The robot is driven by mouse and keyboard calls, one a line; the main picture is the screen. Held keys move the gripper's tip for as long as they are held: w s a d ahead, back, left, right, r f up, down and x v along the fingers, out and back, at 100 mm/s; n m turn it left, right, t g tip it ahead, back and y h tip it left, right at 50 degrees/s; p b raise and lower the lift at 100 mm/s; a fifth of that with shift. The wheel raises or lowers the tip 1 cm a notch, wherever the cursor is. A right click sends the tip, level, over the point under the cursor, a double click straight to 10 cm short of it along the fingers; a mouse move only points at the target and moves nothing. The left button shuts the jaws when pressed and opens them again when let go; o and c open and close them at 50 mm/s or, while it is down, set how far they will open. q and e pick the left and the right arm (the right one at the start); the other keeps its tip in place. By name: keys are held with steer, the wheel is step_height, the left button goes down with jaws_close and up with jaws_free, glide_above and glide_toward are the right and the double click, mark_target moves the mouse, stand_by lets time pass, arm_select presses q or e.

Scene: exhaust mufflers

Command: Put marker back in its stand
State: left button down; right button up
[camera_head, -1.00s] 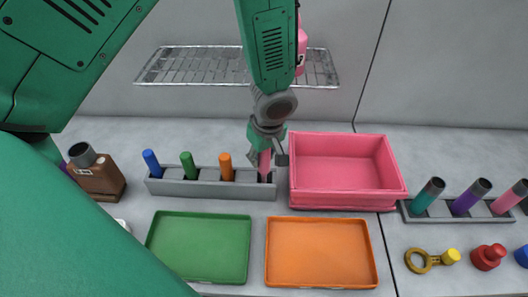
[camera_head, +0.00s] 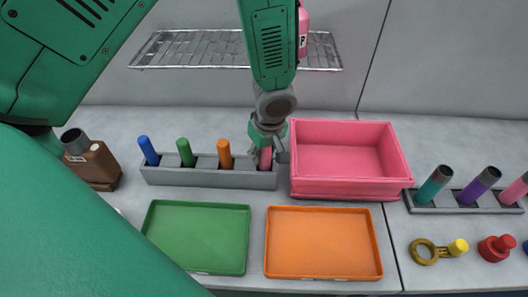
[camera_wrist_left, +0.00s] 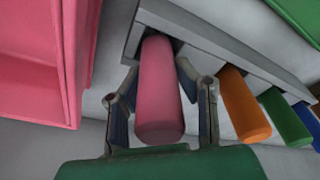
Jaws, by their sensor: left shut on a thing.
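The pink marker (camera_head: 265,158) stands in the rightmost slot of the grey stand (camera_head: 210,178). My left gripper (camera_head: 268,150) is above that slot with its fingers shut around the marker. In the left wrist view the pink marker (camera_wrist_left: 159,95) sits between the two fingers, its far end at the grey stand (camera_wrist_left: 200,45). How deep it sits in the slot is hard to tell. Blue (camera_head: 148,150), green (camera_head: 185,152) and orange (camera_head: 225,154) markers stand in the same stand, to the left. My right gripper is not in view.
A pink bin (camera_head: 345,185) stands close to the right of the stand. A green tray (camera_head: 197,262) and an orange tray (camera_head: 322,270) lie in front. A wire rack (camera_head: 190,50) hangs behind. A second stand (camera_head: 450,209) holds markers at right.

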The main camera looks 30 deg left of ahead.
arm_select(q)
steer(key=shift+f+b, duration=0.35)
steer(key=shift+f, duration=0.1)
steer(key=c, duration=1.1)
jaws_free()
steer(key=shift+c, duration=0.2)
steer(key=shift+r, duration=0.1)
steer(key=r, duration=0.3)
steer(key=d+r, duration=0.1)
steer(key=r, duration=0.3)
steer(key=d+r, duration=0.1)
steer(key=r, duration=0.3)
steer(key=shift+s, duration=0.3)
steer(key=shift+r, duration=0.25)
